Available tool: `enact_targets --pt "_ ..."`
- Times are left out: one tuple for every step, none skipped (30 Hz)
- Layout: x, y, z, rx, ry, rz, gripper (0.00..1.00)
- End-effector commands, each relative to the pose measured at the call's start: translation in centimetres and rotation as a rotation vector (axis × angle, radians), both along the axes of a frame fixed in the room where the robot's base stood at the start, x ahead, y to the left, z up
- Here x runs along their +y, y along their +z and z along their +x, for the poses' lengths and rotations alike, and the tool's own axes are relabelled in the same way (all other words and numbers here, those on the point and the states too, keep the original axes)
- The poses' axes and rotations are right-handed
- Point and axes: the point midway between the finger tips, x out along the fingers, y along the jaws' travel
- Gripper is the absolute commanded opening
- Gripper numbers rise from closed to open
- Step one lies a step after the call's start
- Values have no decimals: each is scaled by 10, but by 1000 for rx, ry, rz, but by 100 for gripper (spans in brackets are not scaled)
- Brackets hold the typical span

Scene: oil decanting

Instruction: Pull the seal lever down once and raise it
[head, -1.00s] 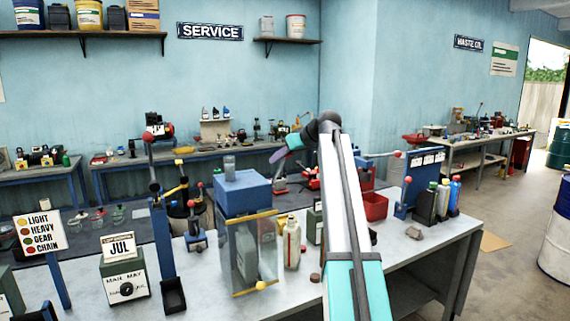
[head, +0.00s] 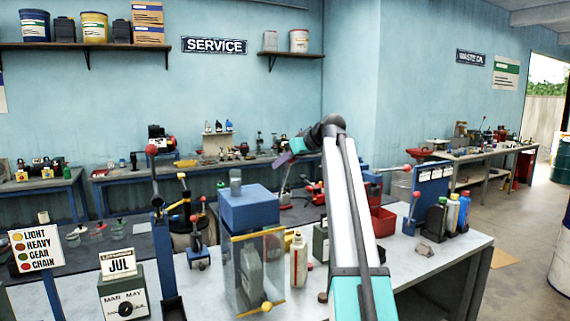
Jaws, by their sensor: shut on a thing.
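Several levers with red knobs show, and I cannot tell for sure which is the seal lever. One bar with a red knob (head: 408,168) sticks out nearly level to the right of my arm, from a blue stand partly hidden by the arm. A tall blue post at the left has a red knob (head: 152,149) at its top. A small blue press (head: 197,245) has red-knobbed handles, and another red knob (head: 416,195) sits by the blue panel on the right. My arm rises in front and bends away; its jaws and anything in them are hidden.
A blue-topped clear case (head: 248,212) stands left of my arm, with a pale bottle (head: 299,260) beside it. A red bin (head: 382,221) and several bottles are to the right. The bench's front right surface (head: 455,250) is mostly clear.

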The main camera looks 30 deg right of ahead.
Motion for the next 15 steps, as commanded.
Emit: enact_targets --pt "-2 -1 2 -2 -5 -4 0" --pt "-2 -1 2 -2 -5 -4 0" --pt "-1 -1 2 -2 -4 -5 0" --pt "0 -1 2 -2 -4 -5 0" --pt "0 -1 3 -1 -2 -5 0" --pt "1 -1 3 -1 -2 -5 0" --pt "1 -1 3 -1 -2 -5 0" --pt "2 -2 3 -1 -1 -5 0" --pt "2 -2 3 -1 0 -5 0" --pt "3 -2 3 -1 0 -5 0" --pt "3 -2 3 0 0 -5 0" --pt "3 -2 3 0 1 -5 0" --pt "3 -2 3 0 1 -5 0" --pt "3 -2 3 0 1 -5 0" --pt "4 -2 3 0 2 -5 0"
